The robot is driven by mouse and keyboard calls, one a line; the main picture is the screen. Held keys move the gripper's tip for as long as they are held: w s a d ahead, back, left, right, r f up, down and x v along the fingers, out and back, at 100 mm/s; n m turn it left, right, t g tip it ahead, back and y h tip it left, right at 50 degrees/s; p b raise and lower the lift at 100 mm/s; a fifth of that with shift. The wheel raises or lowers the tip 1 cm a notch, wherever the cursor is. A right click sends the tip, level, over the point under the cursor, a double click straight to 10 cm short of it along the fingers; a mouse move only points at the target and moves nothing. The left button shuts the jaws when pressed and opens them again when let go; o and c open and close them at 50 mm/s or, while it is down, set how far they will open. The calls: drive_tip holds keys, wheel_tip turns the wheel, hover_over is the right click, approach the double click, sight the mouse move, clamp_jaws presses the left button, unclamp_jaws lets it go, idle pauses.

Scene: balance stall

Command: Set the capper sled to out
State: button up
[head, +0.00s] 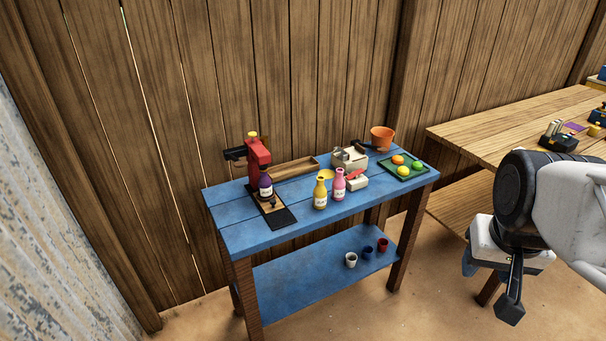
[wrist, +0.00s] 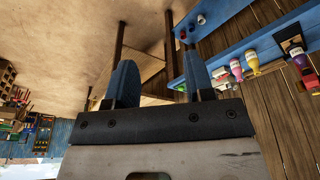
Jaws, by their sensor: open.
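The red capper (head: 257,152) stands at the left end of the blue table, with a black arm reaching left and a yellow top. At its foot is a black base plate (head: 283,221) with a tan sled strip (head: 262,207) and a small dark knob (head: 273,203). A dark purple bottle (head: 265,187) with a white label stands on or at the sled, close in front of the capper. The capper also shows upside down at the right of the wrist view (wrist: 301,62). My gripper (wrist: 160,75) is open and empty, well right of the table in the head view.
Yellow (head: 320,194) and pink (head: 338,186) bottles stand mid-table. Behind are a wooden tray (head: 287,170), a metal-topped box (head: 349,158) and an orange pot (head: 382,137). A green tray (head: 405,170) holds fruit. Cups sit on the lower shelf (head: 310,284). A wooden table (head: 500,125) stands right.

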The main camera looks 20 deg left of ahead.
drive_tip(key=w+a+n, duration=0.1)
drive_tip(key=w+a, duration=0.8)
drive_tip(key=w, duration=0.5)
drive_tip(key=n+t+y, duration=0.1)
drive_tip(key=n+y, duration=0.1)
drive_tip(key=n, duration=0.1)
approach(273, 200)
drive_tip(key=shift+a+f, duration=0.1)
drive_tip(key=shift+f, duration=0.45)
drive_tip(key=shift+x, duration=3.9)
clamp_jaws()
